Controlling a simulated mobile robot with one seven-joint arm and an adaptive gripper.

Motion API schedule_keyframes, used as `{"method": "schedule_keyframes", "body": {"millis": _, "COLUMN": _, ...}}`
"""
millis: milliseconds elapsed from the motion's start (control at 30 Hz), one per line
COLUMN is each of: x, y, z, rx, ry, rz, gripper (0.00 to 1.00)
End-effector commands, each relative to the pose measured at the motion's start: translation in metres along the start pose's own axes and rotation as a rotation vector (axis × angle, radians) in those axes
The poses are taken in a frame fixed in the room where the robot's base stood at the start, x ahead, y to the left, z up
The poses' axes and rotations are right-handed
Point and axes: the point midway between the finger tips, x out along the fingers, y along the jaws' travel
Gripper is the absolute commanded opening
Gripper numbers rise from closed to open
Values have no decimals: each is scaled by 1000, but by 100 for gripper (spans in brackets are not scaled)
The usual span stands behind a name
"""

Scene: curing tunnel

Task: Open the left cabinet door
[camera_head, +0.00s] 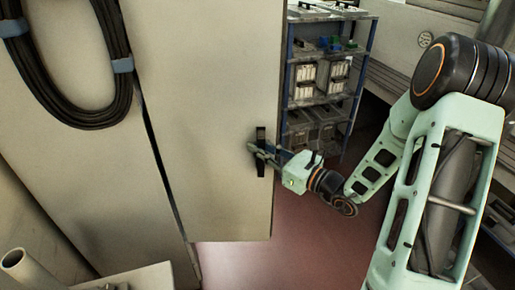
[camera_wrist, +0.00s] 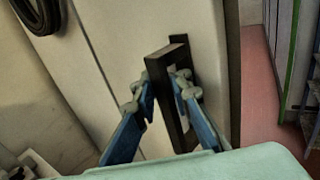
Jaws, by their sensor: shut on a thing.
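The cabinet door (camera_head: 205,95) is a tall beige panel in the head view. A dark gap runs down its left side, and its right edge is free against the floor and shelf behind. A dark vertical handle (camera_head: 261,168) sits near that right edge. My gripper (camera_head: 260,148) reaches it from the right. In the wrist view the dark handle (camera_wrist: 168,105) stands between the two blue-grey fingers of my gripper (camera_wrist: 166,88), which is shut on it. The cabinet's interior is not visible, and I cannot tell how far the door stands open.
A coiled black cable (camera_head: 75,95) hangs on the beige panel at left. A blue-framed shelf (camera_head: 325,80) with bins stands behind the door's right edge. Reddish floor (camera_head: 300,225) is clear below the door and gripper. A pale pipe end (camera_head: 15,260) is at lower left.

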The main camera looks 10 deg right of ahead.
Motion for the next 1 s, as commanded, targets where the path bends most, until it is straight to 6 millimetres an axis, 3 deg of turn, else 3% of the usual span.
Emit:
{"method": "schedule_keyframes", "body": {"millis": 33, "x": -6, "y": -12, "z": 0, "rx": -6, "ry": 3, "rz": -28, "gripper": 0}}
{"method": "schedule_keyframes", "body": {"millis": 267, "x": -6, "y": -12, "z": 0, "rx": -6, "ry": 3, "rz": -28, "gripper": 0}}
{"method": "schedule_keyframes", "body": {"millis": 300, "x": -6, "y": -12, "z": 0, "rx": -6, "ry": 3, "rz": -28, "gripper": 14}}
{"method": "schedule_keyframes", "body": {"millis": 500, "x": -4, "y": -8, "z": -1, "rx": -3, "ry": 3, "rz": -20, "gripper": 33}}
{"method": "schedule_keyframes", "body": {"millis": 1000, "x": -7, "y": -5, "z": -1, "rx": 0, "ry": 3, "rz": -13, "gripper": 33}}
